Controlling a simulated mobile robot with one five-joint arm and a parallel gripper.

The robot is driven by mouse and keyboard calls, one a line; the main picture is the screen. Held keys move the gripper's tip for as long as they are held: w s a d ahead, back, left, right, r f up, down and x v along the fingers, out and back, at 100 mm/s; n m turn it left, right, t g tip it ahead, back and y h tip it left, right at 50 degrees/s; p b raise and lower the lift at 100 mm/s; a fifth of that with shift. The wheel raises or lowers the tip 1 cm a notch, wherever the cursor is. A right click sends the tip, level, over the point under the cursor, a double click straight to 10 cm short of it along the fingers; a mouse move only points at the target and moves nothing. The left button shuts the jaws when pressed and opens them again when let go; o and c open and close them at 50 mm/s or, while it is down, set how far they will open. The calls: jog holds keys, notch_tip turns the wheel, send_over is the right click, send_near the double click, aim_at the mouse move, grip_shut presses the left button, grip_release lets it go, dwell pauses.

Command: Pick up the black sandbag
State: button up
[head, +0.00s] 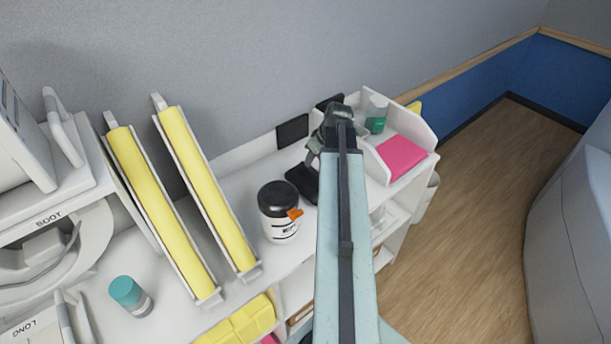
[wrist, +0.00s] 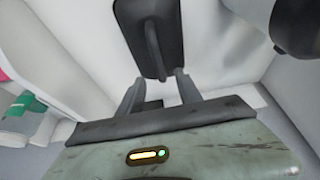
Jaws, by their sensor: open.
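The black sandbag (head: 299,184) lies on the white shelf top, right of a black-lidded jar. My arm hides its right part in the head view. In the wrist view the sandbag (wrist: 148,28) is a dark flat block with a strap-like loop on it, at the top middle. My gripper (wrist: 160,88) is open. Its two fingers point at the sandbag's near end, with the loop's lower end close to the gap between them; I cannot tell whether they touch. In the head view my gripper (head: 313,158) is just above the sandbag, partly hidden by my arm.
The white jar with black lid (head: 280,208) stands close left of the sandbag. To the right, a white tray (head: 425,160) holds a pink pad (head: 401,156) and a green-white bottle (head: 376,115). Yellow-padded troughs (head: 205,187) stand left. The wall is behind.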

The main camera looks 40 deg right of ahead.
aim_at(311, 168)
jog(key=shift+w, duration=0.1)
jog(key=b+x, duration=0.2)
jog(key=shift+f+b, duration=0.4)
jog(key=shift+w+d, duration=0.1)
jog(key=b+x, duration=0.2)
jog(key=s+b+x, duration=0.1)
jog(key=b+x, duration=0.2)
jog(key=shift+f, duration=0.25)
jog(key=shift+r, duration=0.2)
jog(key=shift+c, duration=0.3)
grip_shut()
dwell(0.3)
